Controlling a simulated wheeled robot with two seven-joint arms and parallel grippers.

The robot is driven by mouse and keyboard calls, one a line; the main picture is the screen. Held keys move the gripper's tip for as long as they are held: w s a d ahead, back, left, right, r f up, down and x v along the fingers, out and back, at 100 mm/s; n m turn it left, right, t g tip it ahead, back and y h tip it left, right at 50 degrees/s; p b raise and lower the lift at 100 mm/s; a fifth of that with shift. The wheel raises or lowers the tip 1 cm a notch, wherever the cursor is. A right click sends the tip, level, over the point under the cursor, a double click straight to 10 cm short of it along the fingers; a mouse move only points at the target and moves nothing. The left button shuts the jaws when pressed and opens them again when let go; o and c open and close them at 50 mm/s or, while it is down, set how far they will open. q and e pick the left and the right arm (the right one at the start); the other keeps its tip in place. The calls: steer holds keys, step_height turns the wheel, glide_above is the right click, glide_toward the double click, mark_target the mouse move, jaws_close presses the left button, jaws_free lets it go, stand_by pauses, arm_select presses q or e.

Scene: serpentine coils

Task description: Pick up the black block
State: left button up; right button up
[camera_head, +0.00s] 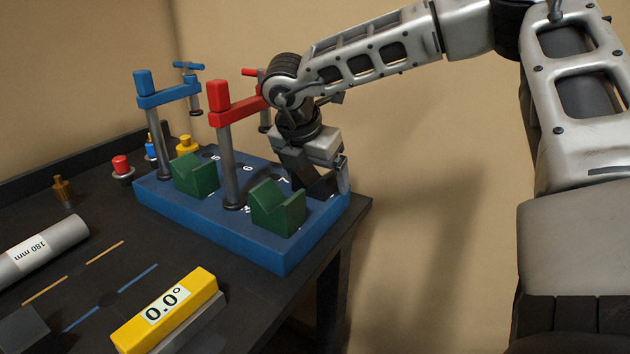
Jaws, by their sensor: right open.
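My right gripper (320,180) is low over the right end of the blue base (225,228), behind the front green V-block (278,208). Its jaws are open. A dark, angular piece (322,188) shows at the fingertips; I cannot tell whether it is the black block or part of the gripper. A dark grey block (22,332) lies at the lower left corner of the table, partly cut off by the frame and far from the gripper. My left gripper is not in view.
A blue clamp (165,98) and a red clamp (228,140) stand on the base, with another green V-block (195,175). A silver cylinder (42,250) marked 180 mm and a yellow angle gauge (168,308) lie in front. The table's right edge is close to the base.

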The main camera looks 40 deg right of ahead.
steer(key=c, duration=1.4)
